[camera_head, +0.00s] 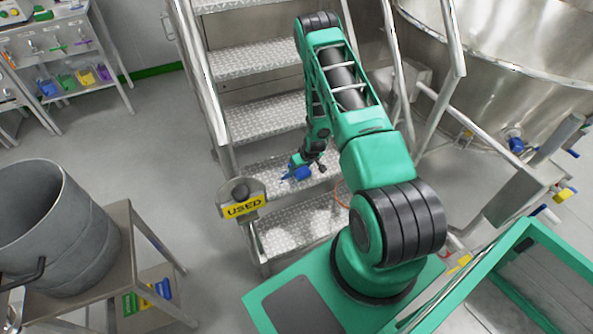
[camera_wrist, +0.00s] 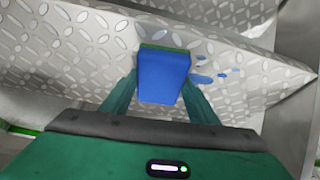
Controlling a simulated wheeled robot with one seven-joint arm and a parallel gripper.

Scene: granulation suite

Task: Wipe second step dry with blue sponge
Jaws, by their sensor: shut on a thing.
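My gripper (camera_head: 301,165) is shut on the blue sponge (camera_head: 297,174), low over the second step (camera_head: 254,178) of a metal staircase. In the wrist view the sponge (camera_wrist: 164,76) sits between the two green fingers (camera_wrist: 160,98), over diamond-pattern plate (camera_wrist: 245,96). Several small blue wet-looking patches (camera_wrist: 204,79) lie on the plate just right of the sponge. I cannot tell whether the sponge touches the plate. The surface under it is hidden.
A handrail (camera_head: 203,80) runs up the left side, with a yellow "USED" sign (camera_head: 243,207) at its foot. The bottom step (camera_head: 300,222) lies below. A large steel vessel (camera_head: 510,60) stands right. A grey bin (camera_head: 55,230) stands on a cart at left.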

